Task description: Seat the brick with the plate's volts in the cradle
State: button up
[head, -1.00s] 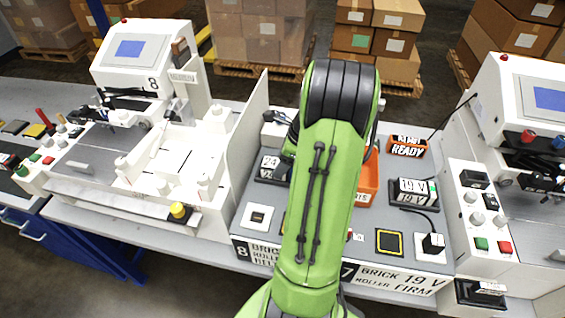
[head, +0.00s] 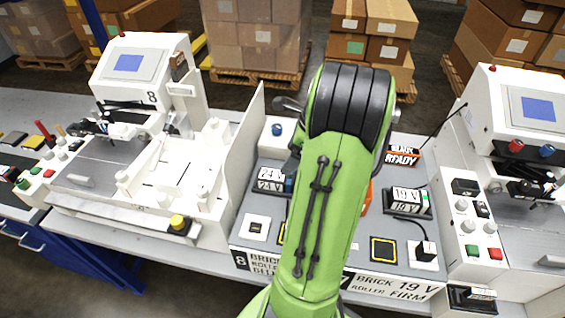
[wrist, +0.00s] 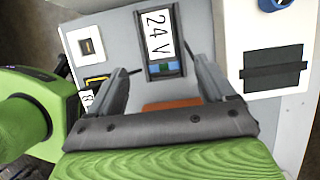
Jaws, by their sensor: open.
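The 24 V brick (head: 270,181), dark with white labels, lies on the grey panel left of my arm; the wrist view shows it too (wrist: 158,38). The 19 V brick (head: 409,203) lies on the panel's right side, near a black plug (head: 427,250). Plate 7 (head: 388,286) reads BRICK 19 V, ROLLER FIRM. Plate 8 (head: 262,263) is partly hidden, its volts unseen. My gripper (wrist: 168,66) is open and empty, fingers apart near the coloured end of the 24 V brick. My arm hides it in the head view. I cannot tell which part is the cradle.
A yellow-edged black square (head: 384,250) and a white square fitting (head: 255,228) sit on the panel. White machine 8 (head: 150,75) stands left, another machine (head: 515,110) right. A white upright wall (head: 245,150) borders the panel.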

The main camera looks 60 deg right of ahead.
jog(key=w+a+r+n+h, duration=0.1)
jog(key=w+a+r+n, duration=0.1)
jog(key=a+r+n, duration=0.45)
jog(key=w+a+r+n, duration=0.35)
jog(key=a+n, duration=0.35)
jog(key=a, duration=0.5)
jog(key=s+a+n+t, duration=0.1)
jog(key=s+a+n, duration=1)
jog(key=n, duration=0.7)
jog(key=shift+a+r+t+h+p, duration=0.35)
jog(key=shift+a+r+h, duration=0.1)
jog(key=shift+a, duration=0.8)
jog(key=shift+s, duration=0.15)
